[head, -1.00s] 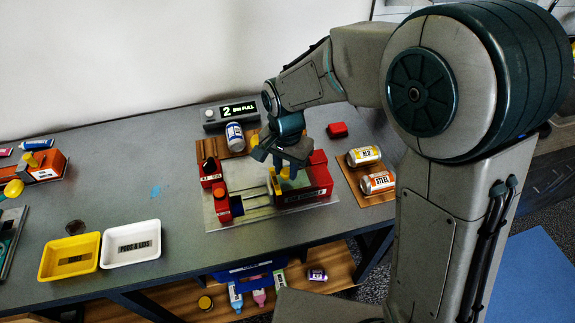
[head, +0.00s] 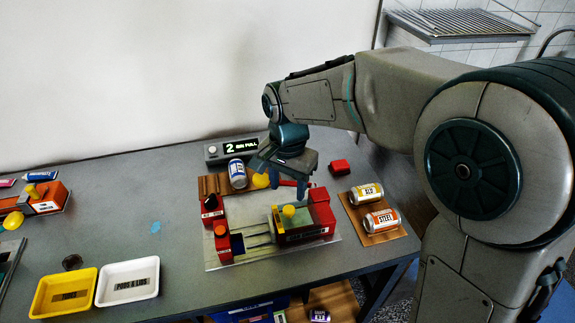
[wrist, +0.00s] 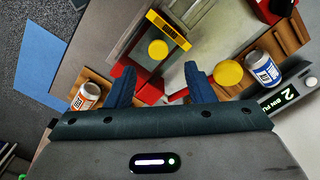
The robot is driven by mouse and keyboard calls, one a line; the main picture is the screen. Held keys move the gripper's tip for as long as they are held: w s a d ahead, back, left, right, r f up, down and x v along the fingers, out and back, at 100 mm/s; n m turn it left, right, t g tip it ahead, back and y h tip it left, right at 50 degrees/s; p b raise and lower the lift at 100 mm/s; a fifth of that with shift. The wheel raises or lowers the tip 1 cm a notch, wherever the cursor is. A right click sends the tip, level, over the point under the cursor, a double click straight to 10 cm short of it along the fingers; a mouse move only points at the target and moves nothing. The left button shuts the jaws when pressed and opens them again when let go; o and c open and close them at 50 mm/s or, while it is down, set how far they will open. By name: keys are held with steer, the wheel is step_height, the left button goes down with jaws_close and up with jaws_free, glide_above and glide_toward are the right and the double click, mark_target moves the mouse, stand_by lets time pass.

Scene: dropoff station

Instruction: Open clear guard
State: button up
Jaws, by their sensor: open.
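The clear guard (head: 305,213) is a see-through cover with a yellow knob (head: 289,212) and a yellow edge. It sits at the right part of the red fixture (head: 310,232), and slotted metal shows uncovered to its left. In the wrist view the knob (wrist: 158,48) and the yellow-black strip (wrist: 168,30) lie beyond my fingertips. My gripper (head: 280,178) is open and empty, above and behind the guard, apart from the knob. Its spread fingers also show in the wrist view (wrist: 158,75). A round yellow lever end (wrist: 228,72) is near the right finger there.
A small red block (head: 340,167) is at the back. Yellow (head: 45,301) and white (head: 128,295) trays are front left. The table between is mostly clear.

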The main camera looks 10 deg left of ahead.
step_height(320, 180, up, 7)
stand_by(0.3)
steer(key=shift+f, duration=0.1)
steer(key=s+d+f+n+t, duration=0.1)
steer(key=s+d, duration=0.3)
steer(key=d, duration=0.4)
steer(key=s+d+f+n+t, duration=0.1)
steer(key=s+d, duration=0.3)
steer(key=d, duration=0.5)
steer(key=s+d+f+n+t, duration=0.1)
steer(key=s+d+f, duration=0.1)
steer(key=d, duration=0.6)
steer(key=shift+s+d+n, duration=0.3)
steer(key=shift+s+d, duration=0.05)
steer(key=shift+s, duration=0.55)
steer(key=shift+f, duration=0.1)
